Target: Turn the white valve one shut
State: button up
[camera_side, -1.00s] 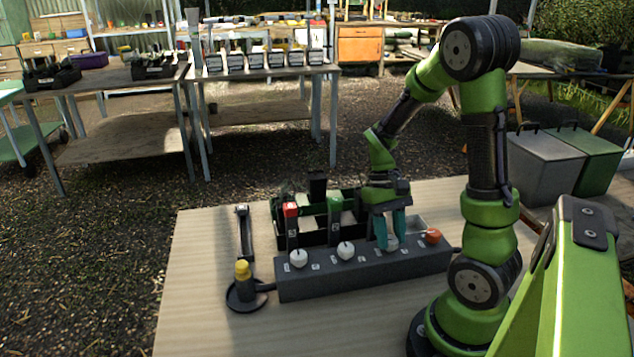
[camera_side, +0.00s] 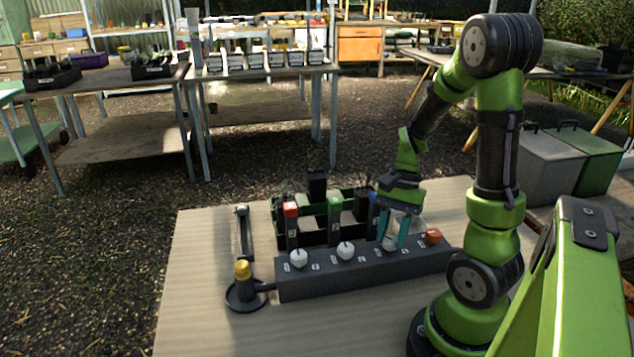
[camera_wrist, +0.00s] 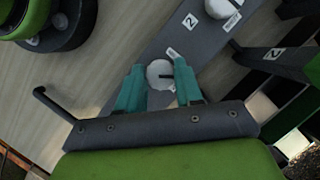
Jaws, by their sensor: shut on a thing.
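A long grey block (camera_side: 320,282) on the table carries a row of round valve knobs. Three are white: the left knob (camera_side: 298,258), the middle knob (camera_side: 345,250) and a third between my fingers. My gripper (camera_side: 395,243) is shut on that third white knob, and its teal fingers lean over it. In the wrist view the held white knob (camera_wrist: 160,76) lies between the fingertips (camera_wrist: 160,70), with a dark pointer line towards the right. The tag by it is too small to read. A neighbouring white knob (camera_wrist: 220,8) has a "2" tag near it.
An orange knob (camera_side: 433,235) sits right of the held one. Posts with red (camera_side: 290,209), green (camera_side: 335,198) and blue (camera_side: 373,197) tops stand behind the block, near a dark crate. The table's left front is clear.

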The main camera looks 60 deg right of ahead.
jog(key=m+t, duration=0.1)
jog(key=m, duration=0.3)
jog(key=shift+s+t, duration=0.1)
jog(key=shift+t, duration=0.3)
jog(key=shift+m+t+h, duration=0.4)
jog(key=shift+m+t, duration=0.2)
jog(key=shift+m, duration=1.1)
jog(key=o, duration=1)
jog(key=shift+o, duration=0.2)
jog(key=v, duration=1.7)
